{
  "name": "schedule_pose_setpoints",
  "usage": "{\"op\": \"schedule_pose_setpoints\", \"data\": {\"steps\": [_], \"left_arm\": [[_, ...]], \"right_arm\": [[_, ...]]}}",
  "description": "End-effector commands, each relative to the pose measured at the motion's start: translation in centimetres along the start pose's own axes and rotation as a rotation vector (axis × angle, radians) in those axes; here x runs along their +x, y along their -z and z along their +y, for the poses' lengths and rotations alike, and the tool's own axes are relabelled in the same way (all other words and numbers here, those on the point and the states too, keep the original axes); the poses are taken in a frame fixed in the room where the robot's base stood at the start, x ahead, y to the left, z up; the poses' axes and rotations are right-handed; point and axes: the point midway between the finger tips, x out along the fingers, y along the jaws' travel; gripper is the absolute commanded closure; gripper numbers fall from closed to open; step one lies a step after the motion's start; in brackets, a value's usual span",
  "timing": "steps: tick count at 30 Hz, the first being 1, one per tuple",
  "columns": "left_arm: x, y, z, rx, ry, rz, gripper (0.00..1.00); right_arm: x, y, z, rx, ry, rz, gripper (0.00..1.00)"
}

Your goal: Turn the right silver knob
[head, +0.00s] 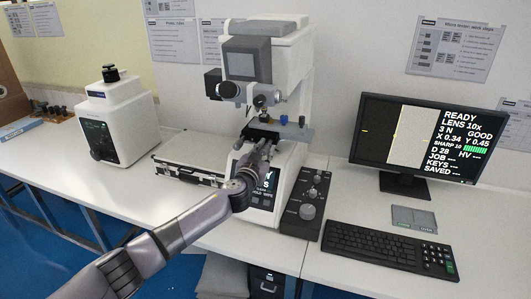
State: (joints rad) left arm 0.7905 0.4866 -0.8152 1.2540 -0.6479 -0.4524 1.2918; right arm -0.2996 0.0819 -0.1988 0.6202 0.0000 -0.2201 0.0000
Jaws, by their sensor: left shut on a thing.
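The white hardness tester (293,85) stands in the middle of the table, with a dark stage (262,130) below its lens turret. A small silver knob (302,121) shows at the right end of the stage, beside a blue one (283,119). My left gripper (262,150) reaches in from the lower left, just in front of the stage. It is shut on a small part there, which its fingers mostly hide; I cannot tell clearly which knob it is. My right gripper is not in view.
A control panel with grey knobs (307,211) lies right of the tester. Further right are a keyboard (385,245) and a monitor (415,140). A silver case (190,172) lies behind my left arm. Another white machine (118,118) stands at the left.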

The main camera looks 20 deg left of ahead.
Motion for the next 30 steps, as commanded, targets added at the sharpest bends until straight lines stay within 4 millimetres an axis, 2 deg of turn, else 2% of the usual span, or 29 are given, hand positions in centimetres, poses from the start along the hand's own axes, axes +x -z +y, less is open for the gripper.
{"op": "schedule_pose_setpoints", "data": {"steps": [11,30], "left_arm": [[0.00,0.00,-0.07,0.354,0.000,-0.001,1.00],[0.00,0.18,-0.14,0.966,-0.001,-0.001,1.00]], "right_arm": [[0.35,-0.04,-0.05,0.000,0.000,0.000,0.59],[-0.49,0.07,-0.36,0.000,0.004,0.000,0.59]]}}
